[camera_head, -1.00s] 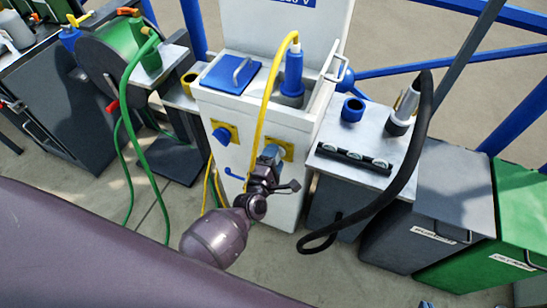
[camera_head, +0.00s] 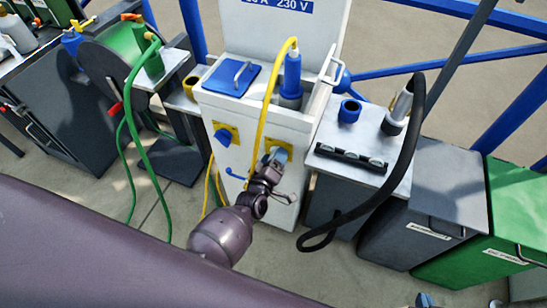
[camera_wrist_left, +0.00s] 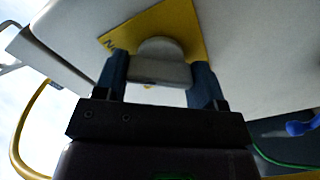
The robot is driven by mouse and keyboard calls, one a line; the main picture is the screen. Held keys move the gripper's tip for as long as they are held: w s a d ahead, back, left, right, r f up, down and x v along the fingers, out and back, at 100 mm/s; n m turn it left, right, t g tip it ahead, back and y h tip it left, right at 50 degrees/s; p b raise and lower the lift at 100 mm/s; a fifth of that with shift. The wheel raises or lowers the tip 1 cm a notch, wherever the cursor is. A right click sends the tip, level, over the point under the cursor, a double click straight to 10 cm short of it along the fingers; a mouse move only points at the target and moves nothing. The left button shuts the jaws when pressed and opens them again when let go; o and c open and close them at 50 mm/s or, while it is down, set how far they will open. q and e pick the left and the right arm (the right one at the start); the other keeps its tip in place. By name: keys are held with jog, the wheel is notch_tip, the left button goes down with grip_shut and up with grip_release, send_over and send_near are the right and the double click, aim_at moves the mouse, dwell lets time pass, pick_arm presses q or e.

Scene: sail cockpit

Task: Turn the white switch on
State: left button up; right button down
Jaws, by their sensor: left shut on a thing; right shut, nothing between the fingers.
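The white switch (camera_wrist_left: 160,62) is a pale turn knob on a yellow plate (camera_wrist_left: 180,22) in the left wrist view. In the head view its yellow plate (camera_head: 285,148) is on the front of the white cabinet, right of the blue switch (camera_head: 224,135). My left gripper (camera_wrist_left: 160,80) is shut on the white switch, with one finger on each side of the knob. In the head view my left gripper (camera_head: 278,158) covers most of the knob. Only a small blue tip of my right gripper (camera_head: 425,299) shows at the bottom edge.
The white cabinet (camera_head: 240,112) carries a blue lid and a blue plug with a yellow cable (camera_head: 268,95) hanging close to my left gripper. A metal side table (camera_head: 330,140) with a thick black hose (camera_head: 418,140) stands to the right. Grey and green bins stand further right.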

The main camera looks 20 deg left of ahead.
pick_arm(q)
jog(key=shift+m, duration=0.7)
jog(key=o, duration=0.9)
jog(key=s+p, duration=0.1)
jog(key=s, duration=0.9)
jog(key=shift+s+a, duration=0.15)
jog(key=shift+s, duration=0.25)
